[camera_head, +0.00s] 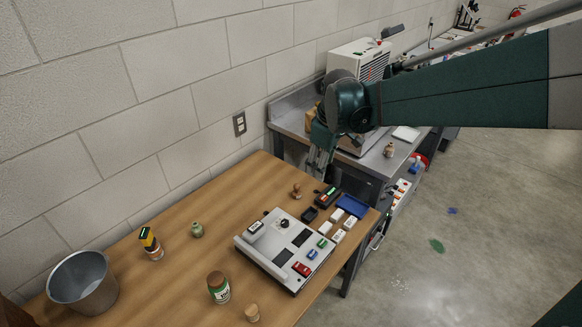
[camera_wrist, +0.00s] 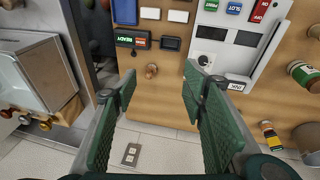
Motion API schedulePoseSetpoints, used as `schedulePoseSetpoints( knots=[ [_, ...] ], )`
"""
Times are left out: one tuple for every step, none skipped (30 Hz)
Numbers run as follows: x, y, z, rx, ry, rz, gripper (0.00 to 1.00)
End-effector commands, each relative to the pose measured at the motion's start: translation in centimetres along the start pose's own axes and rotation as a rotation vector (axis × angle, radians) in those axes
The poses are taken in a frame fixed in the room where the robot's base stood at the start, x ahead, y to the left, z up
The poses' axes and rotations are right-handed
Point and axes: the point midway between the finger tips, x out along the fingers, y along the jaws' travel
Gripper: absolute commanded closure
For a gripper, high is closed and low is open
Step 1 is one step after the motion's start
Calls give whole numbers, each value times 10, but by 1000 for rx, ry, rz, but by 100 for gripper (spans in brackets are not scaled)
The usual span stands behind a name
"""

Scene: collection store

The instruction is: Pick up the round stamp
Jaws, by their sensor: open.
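The round stamp (camera_head: 297,190) appears to be the small brown wooden piece with a knob handle, standing upright on the wooden table (camera_head: 190,268) near the wall side. In the wrist view the stamp (camera_wrist: 151,71) shows between the two green fingers, close to the fingertips' line but beyond them. My gripper (camera_head: 318,168) is above the table's far edge, behind and right of the stamp in the head view. In the wrist view my gripper (camera_wrist: 160,80) is open and empty, with a wide gap. No finger visibly touches the stamp.
Beside the stamp are a black device (camera_head: 327,196) with a lit display, a dark pad (camera_head: 310,214) and a blue tray (camera_head: 351,206). A grey panel (camera_head: 262,262) with coloured blocks lies nearer.

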Motion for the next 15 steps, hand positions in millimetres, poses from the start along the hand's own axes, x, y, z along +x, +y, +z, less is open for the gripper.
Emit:
schedulePoseSetpoints(
  knots=[
    [7, 4, -6, -19, -6, -6, 58],
    [11, 6, -9, -32, -10, -11, 58],
    [17, 8, -13, -48, -15, -17, 58],
    [21, 10, -16, -62, -18, -20, 58],
    [25, 12, -19, -74, -21, -24, 58],
    [30, 14, -23, -91, -25, -30, 58],
    [34, 16, -26, -104, -29, -35, 58],
    [39, 18, -29, -115, -33, -39, 58],
    [45, 19, -33, -133, -37, -45, 58],
    [49, 21, -36, -145, -40, -49, 58],
    [54, 23, -38, -158, -43, -53, 58],
    [60, 24, -42, -175, -47, -59, 58],
    [65, 26, -45, -187, -51, -64, 58],
    [69, 27, -48, -201, -53, -69, 58],
    [76, 29, -52, -217, -57, -74, 58]
  ],
)
